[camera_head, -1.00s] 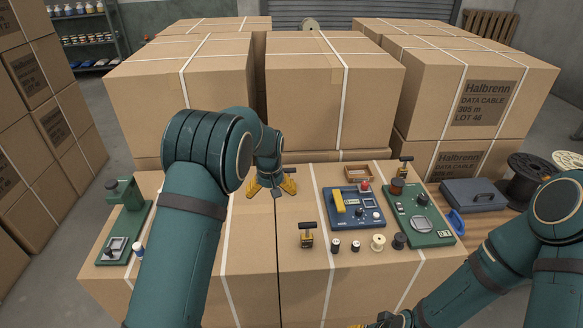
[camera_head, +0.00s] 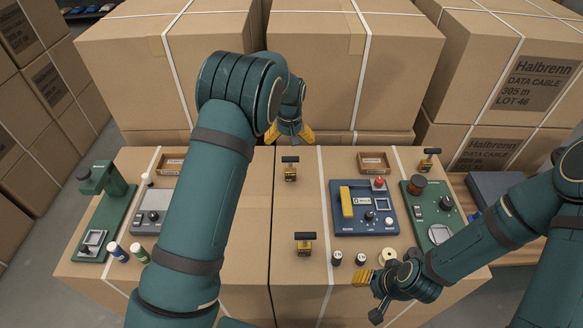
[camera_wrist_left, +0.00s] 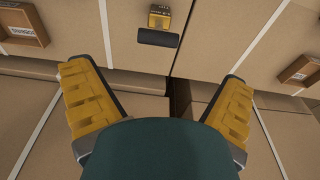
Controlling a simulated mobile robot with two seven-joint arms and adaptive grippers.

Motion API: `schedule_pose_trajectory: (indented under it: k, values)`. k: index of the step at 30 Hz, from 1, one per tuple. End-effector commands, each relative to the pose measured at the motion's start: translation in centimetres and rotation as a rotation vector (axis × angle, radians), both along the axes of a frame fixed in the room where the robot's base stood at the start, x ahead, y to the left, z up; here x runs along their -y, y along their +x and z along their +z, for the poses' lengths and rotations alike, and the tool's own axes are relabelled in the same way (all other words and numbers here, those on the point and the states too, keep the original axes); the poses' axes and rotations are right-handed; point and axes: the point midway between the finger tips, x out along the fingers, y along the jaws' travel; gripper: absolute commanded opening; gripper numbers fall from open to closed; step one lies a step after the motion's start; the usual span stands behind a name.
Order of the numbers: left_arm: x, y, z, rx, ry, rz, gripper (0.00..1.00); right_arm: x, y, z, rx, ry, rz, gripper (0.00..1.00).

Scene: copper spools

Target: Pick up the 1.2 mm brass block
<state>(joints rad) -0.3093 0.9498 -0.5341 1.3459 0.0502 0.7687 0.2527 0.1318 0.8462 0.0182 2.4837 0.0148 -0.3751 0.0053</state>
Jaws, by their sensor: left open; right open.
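Three small brass blocks with black T-handles stand on the carton top: a rear middle block (camera_head: 290,174), a front middle block (camera_head: 305,248) and a right rear block (camera_head: 429,166). Their size markings are too small to read, so I cannot tell which is 1.2 mm. My left gripper (camera_head: 290,136) is open and empty, just behind the rear middle block. In the left wrist view that block (camera_wrist_left: 160,17) is beyond the open fingers (camera_wrist_left: 156,75), apart from them. My right gripper (camera_head: 363,279) is open near the front, low beside the small spools.
A blue device (camera_head: 365,222) and a green device (camera_head: 416,198) stand at right. A green press (camera_head: 115,205) and a grey device (camera_head: 152,220) stand at left. Wooden trays (camera_head: 374,170) lie at the rear. Tall cartons (camera_head: 350,60) rise behind. Small spools (camera_head: 361,258) line the front.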

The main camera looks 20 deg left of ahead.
Motion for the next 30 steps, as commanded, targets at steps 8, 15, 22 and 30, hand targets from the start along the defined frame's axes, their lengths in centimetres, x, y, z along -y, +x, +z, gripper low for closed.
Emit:
schedule_pose_trajectory:
  k: [8, 15, 22, 30]
  values:
    - [-0.2, 0.6, -4.4, 0.001, 0.0, 0.001, 0.99, 0.0, 0.0, -0.3, 0.0, -0.001, 0.0, 0.47]
    - [-0.2, 0.8, -6.0, 0.0, 0.001, 0.0, 0.99, 0.0, 0.0, -0.3, 0.001, -0.001, 0.0, 0.47]
    - [-0.2, 1.3, -9.2, 0.0, 0.001, 0.0, 0.99, 0.0, 0.0, -0.4, 0.001, -0.001, 0.0, 0.47]
    - [-0.2, 1.4, -10.1, 0.002, 0.0, 0.0, 0.99, 0.0, 0.0, -0.4, 0.001, -0.001, 0.0, 0.47]
